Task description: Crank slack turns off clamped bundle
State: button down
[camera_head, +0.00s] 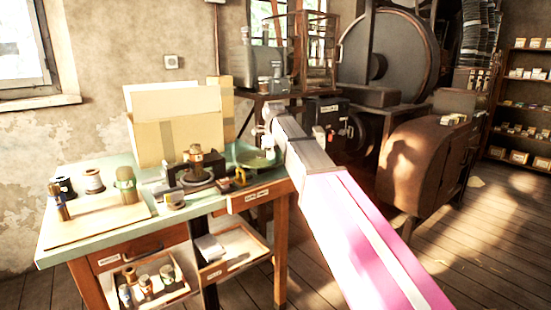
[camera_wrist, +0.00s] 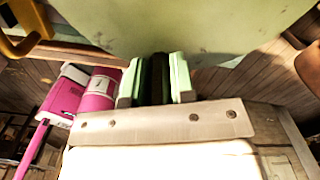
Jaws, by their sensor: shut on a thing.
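The small bench press (camera_head: 197,165) stands near the middle of the green-topped bench, with a dark round wheel-like part low on it and a brown knob on top. My gripper (camera_head: 268,122) is above the bench's right end, by a green round dish-like part (camera_head: 255,157). In the wrist view my gripper (camera_wrist: 155,65) is shut, its pale green pads on both sides of a narrow dark piece (camera_wrist: 156,85), perhaps a handle. What this piece belongs to is hidden. A broad pale green surface (camera_wrist: 190,25) fills the view just beyond the fingertips. I cannot make out a clamped bundle.
The bench (camera_head: 85,243) carries an open cardboard box (camera_head: 178,120), a board (camera_head: 100,222) with spools, and small jars. Open drawers (camera_head: 235,255) jut from its front. Large dark machinery (camera_head: 385,55) and a rusty drum housing (camera_head: 425,160) stand right. Plank floor is free at front right.

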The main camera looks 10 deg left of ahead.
dwell(0.3)
jog(key=c, duration=1)
grip_release()
jog(key=shift+o, duration=0.2)
notch_tip(320, 180, up, 11)
jog(key=shift+f, duration=0.1)
jog(key=shift+s, duration=0.1)
